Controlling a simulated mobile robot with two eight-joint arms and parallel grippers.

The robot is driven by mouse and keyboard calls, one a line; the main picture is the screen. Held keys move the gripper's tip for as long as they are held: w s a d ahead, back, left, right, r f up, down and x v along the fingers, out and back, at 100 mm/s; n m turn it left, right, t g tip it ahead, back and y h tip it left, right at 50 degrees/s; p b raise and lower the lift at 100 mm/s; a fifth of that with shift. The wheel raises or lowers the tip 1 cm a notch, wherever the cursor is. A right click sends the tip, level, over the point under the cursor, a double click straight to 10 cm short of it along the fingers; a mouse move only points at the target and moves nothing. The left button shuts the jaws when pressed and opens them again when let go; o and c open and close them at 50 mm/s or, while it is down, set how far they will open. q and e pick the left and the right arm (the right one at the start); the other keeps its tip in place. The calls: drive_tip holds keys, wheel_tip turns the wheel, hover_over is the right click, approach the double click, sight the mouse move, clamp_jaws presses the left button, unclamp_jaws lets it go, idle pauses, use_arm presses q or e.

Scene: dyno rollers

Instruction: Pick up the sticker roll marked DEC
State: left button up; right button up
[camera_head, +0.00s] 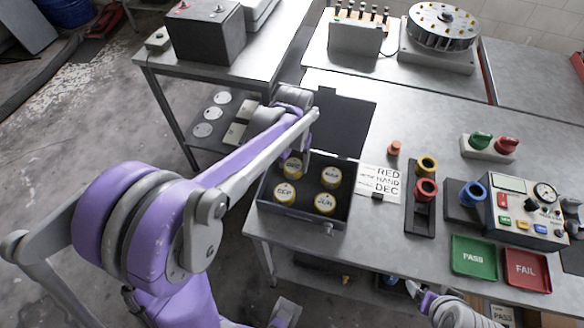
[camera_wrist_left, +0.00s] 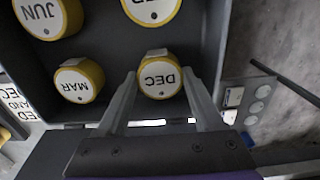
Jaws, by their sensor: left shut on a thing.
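The yellow sticker roll with the white DEC label (camera_wrist_left: 159,78) sits in the dark open case (camera_head: 334,217), in the compartment's far-left corner in the head view (camera_head: 292,168). My left gripper (camera_wrist_left: 161,84) has one finger on each side of this roll and is shut on it. The roll still appears down in the case. In the head view the left gripper (camera_head: 304,152) comes from above and partly covers the roll. Rolls MAR (camera_head: 331,176), SEP (camera_head: 285,192) and JUN (camera_head: 325,203) share the case. My right gripper (camera_head: 414,289) is low at the table's front edge; its fingers are unclear.
A card reading RED HAND DEC (camera_head: 380,182) lies right of the case. Beyond it stand red and yellow rollers on a dark holder (camera_head: 420,205), a blue roller (camera_head: 472,193), a gauge box (camera_head: 530,212), and PASS (camera_head: 474,257) and FAIL (camera_head: 527,269) trays.

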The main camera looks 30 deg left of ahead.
sight(293, 166)
use_arm(q)
drive_tip(key=shift+r+p, duration=2.2)
drive_tip(key=shift+r, duration=1.75)
use_arm(e)
drive_tip(key=r, duration=0.2)
drive_tip(key=w+r, duration=0.1)
drive_tip(key=r, duration=0.2)
drive_tip(key=shift+w+r, duration=0.35)
use_arm(q)
drive_tip(key=shift+f, duration=0.1)
